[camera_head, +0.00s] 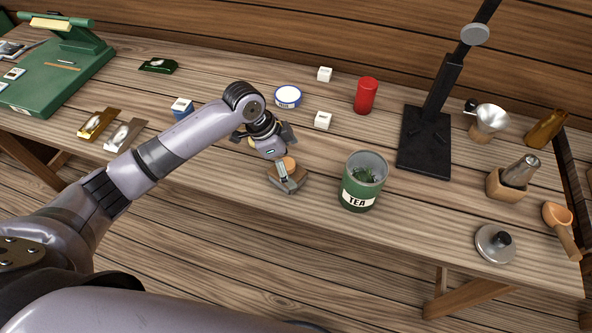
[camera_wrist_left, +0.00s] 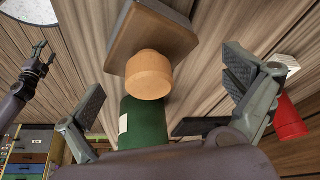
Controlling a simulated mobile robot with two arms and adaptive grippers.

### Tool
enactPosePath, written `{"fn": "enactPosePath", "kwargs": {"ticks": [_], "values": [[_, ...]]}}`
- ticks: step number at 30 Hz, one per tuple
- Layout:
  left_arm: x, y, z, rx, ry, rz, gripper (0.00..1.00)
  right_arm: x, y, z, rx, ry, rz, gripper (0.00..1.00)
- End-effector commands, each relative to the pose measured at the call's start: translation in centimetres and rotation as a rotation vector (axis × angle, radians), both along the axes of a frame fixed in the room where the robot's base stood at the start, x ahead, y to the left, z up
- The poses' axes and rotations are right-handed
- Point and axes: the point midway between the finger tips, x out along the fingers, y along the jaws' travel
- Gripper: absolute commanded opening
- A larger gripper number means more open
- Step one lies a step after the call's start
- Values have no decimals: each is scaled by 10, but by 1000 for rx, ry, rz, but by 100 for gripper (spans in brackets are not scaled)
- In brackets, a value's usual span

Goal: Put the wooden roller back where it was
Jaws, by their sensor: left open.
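The wooden roller (camera_head: 290,163) looks like a short light-brown cylinder at the front middle of the table, upright on a darker square wooden block (camera_head: 303,183). My left gripper (camera_head: 276,158) is over it and partly hides it. In the left wrist view the roller (camera_wrist_left: 149,75) stands between the spread fingers of my left gripper (camera_wrist_left: 166,85), with clear gaps on both sides. The fingers do not touch it. The block also shows there (camera_wrist_left: 152,32). My right gripper (camera_wrist_left: 44,53) shows small at the left of the wrist view, its prongs apart and empty.
A green tea can (camera_head: 362,185) stands close to the right of the block. A red cylinder (camera_head: 367,95), white cubes (camera_head: 322,120) and a blue-white tin (camera_head: 288,96) are behind. A black stand (camera_head: 424,150), a metal lid (camera_head: 495,243) and a wooden scoop (camera_head: 562,225) are at right.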

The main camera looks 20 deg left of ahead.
Motion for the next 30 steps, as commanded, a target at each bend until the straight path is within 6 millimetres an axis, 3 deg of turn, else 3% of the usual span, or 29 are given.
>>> {"fn": "enactPosePath", "kwargs": {"ticks": [6, 12, 30], "values": [[-6, 18, 44, 1, -3, -1, 100, 0, 1, -7, 1, 0, -1, 54], [-10, 27, 68, 0, -1, 0, 100, 0, 3, -10, 4, 0, -1, 54], [-11, 28, 74, -1, 1, 0, 100, 0, 3, -10, 4, 1, -2, 54]]}}
